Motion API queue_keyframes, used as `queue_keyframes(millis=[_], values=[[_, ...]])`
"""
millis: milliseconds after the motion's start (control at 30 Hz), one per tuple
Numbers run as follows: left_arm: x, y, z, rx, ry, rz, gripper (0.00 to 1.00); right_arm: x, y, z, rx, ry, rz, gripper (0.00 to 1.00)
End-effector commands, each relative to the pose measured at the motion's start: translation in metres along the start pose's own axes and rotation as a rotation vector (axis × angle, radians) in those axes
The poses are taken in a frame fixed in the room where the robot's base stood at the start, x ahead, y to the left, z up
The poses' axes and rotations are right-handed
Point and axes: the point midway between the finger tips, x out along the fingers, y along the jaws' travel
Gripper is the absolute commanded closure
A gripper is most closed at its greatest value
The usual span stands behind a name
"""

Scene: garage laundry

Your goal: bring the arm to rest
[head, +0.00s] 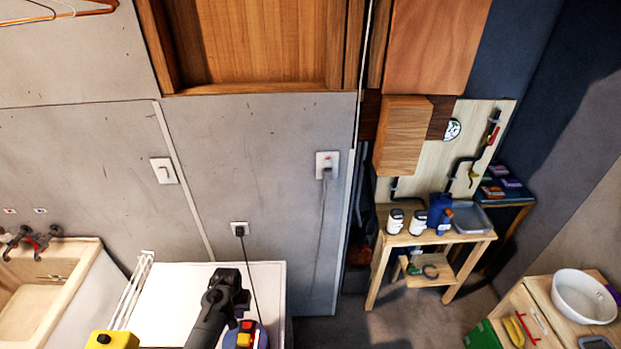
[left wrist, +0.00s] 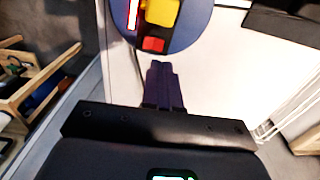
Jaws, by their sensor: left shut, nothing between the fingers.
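My left gripper (head: 233,308) is dark and hangs over the white worktop (head: 180,295) at the bottom of the head view. In the left wrist view its two fingers (left wrist: 161,72) lie together, shut, with nothing held. A round blue disc (head: 258,330) with red and yellow pieces on it is close beside the gripper. The disc also shows in the left wrist view (left wrist: 194,32), just beyond the fingertips. I cannot tell from these frames how far the fingertips are from it. My right gripper is not in view.
A sink (head: 85,262) is at the left. A wooden bench (head: 455,238) with bottles and a tray stands at the right. A white bowl (head: 583,297) sits on a wooden unit.

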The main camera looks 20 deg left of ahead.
Motion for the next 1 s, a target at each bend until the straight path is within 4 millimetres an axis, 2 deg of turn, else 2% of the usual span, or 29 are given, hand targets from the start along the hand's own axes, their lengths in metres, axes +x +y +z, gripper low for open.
queue_keyframes(millis=[167, 267, 367, 567, 700, 800, 900, 1000], values=[[0.0, -0.008, 0.022, 0.04, 0.034, -0.028, 1.0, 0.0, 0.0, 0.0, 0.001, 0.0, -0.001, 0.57], [-0.005, -0.011, 0.045, 0.085, 0.07, -0.048, 1.0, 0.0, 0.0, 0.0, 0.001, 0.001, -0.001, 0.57], [-0.014, -0.01, 0.077, 0.145, 0.109, -0.064, 1.0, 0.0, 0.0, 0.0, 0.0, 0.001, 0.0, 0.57], [-0.052, 0.005, 0.154, 0.278, 0.187, -0.062, 1.0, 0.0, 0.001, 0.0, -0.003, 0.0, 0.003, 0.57], [-0.088, 0.018, 0.209, 0.361, 0.232, -0.035, 1.0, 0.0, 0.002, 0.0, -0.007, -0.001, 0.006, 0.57], [-0.114, 0.026, 0.242, 0.406, 0.258, -0.01, 1.0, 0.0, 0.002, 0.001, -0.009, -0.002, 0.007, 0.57], [-0.137, 0.031, 0.268, 0.439, 0.279, 0.013, 1.0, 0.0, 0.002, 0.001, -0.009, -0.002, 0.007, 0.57], [-0.153, 0.035, 0.285, 0.46, 0.292, 0.03, 1.0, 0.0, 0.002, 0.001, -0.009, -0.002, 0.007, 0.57]])
